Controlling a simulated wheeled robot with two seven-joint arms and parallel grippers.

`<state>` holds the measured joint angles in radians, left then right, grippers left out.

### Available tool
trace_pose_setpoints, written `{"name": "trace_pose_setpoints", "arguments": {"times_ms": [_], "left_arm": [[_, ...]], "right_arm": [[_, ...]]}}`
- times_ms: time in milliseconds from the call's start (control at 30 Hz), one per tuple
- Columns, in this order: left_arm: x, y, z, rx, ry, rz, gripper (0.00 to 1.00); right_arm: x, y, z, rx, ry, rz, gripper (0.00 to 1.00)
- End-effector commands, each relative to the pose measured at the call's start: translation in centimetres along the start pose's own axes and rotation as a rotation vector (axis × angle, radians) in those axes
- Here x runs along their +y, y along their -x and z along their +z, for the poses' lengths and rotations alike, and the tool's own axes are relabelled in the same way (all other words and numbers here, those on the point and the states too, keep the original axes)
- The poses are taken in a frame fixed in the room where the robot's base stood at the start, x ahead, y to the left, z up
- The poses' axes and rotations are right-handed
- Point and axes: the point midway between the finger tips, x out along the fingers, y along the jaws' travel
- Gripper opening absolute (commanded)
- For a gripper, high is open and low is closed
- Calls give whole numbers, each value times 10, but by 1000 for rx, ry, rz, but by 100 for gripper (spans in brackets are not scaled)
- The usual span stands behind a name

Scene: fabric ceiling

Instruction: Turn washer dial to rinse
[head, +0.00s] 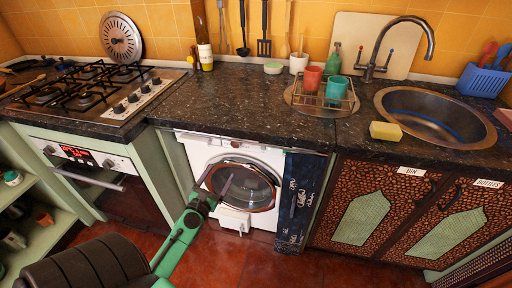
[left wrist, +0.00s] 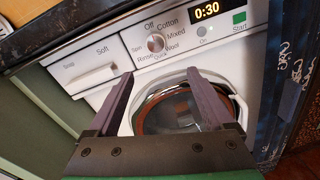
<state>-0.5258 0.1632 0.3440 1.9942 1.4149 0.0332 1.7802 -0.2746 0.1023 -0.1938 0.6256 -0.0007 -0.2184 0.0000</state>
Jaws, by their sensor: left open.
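The washer (head: 268,158) is a white front-loader under the dark counter. Its dial (left wrist: 156,42) is a small silver knob on the control panel in the left wrist view, ringed by Off, Cotton, Mixed, Wool, Quick, Rinse and Spin. Rinse is at the dial's lower left. Which label the dial points at is too small to tell. My left gripper (left wrist: 158,76) is open and empty, its fingertips below the dial in that view and apart from it. In the head view the left gripper (head: 216,183) is in front of the round door. My right gripper is not in view.
The panel also has a display (left wrist: 207,10) reading 0:30, a green Start button (left wrist: 239,18) and a drawer (left wrist: 92,78). The counter edge overhangs the washer. A dark patterned cloth (head: 299,205) hangs at its right. The oven (head: 95,170) stands at the left.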

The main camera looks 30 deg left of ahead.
Motion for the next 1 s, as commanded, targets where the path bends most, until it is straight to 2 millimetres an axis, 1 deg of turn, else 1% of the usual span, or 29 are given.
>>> {"name": "trace_pose_setpoints", "arguments": {"times_ms": [33,67,167,267,300,467,500,633,700,800,1000], "left_arm": [[3,-2,9,-19,45,9,85],[4,-4,12,-24,59,11,85],[5,-16,15,-25,64,11,85],[4,-39,16,-26,63,10,85],[4,-50,16,-26,63,9,85],[5,-94,16,-25,60,10,85],[4,-105,14,-25,60,9,85],[3,-132,12,-24,60,8,85],[3,-140,13,-23,60,8,85],[4,-146,13,-22,59,8,85],[3,-147,13,-21,59,7,85]], "right_arm": [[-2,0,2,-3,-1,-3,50],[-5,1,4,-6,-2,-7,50],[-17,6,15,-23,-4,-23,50],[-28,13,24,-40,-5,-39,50],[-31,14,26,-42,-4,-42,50],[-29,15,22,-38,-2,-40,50],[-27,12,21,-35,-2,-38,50],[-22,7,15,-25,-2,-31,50],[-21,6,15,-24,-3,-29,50],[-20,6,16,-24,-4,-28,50],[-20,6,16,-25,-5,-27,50]]}}
